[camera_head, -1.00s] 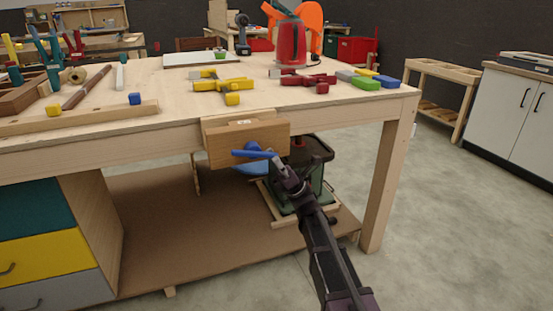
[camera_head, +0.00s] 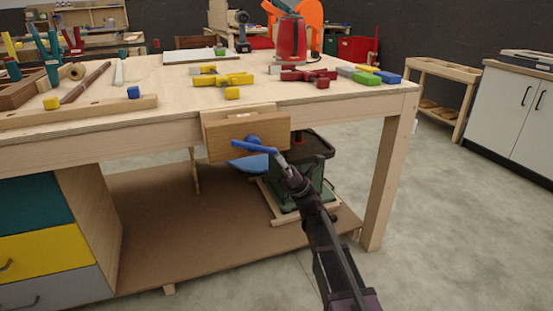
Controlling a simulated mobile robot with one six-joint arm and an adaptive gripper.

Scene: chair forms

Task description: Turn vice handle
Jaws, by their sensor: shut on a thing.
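The wooden vice (camera_head: 225,138) is fixed to the front edge of the workbench. Its blue handle (camera_head: 252,146) sticks out from the front face as a bar, sloping slightly down to the right. My gripper (camera_head: 281,159) is at the right end of the handle bar, shut on it. The fingertips are small in view, and the arm partly hides what is behind them.
The workbench top (camera_head: 150,112) carries yellow clamps (camera_head: 222,80), red clamps (camera_head: 308,76) and coloured blocks. A bench leg (camera_head: 386,185) stands right of my arm. A green machine (camera_head: 300,180) sits on the lower shelf behind the arm. Open floor lies to the right.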

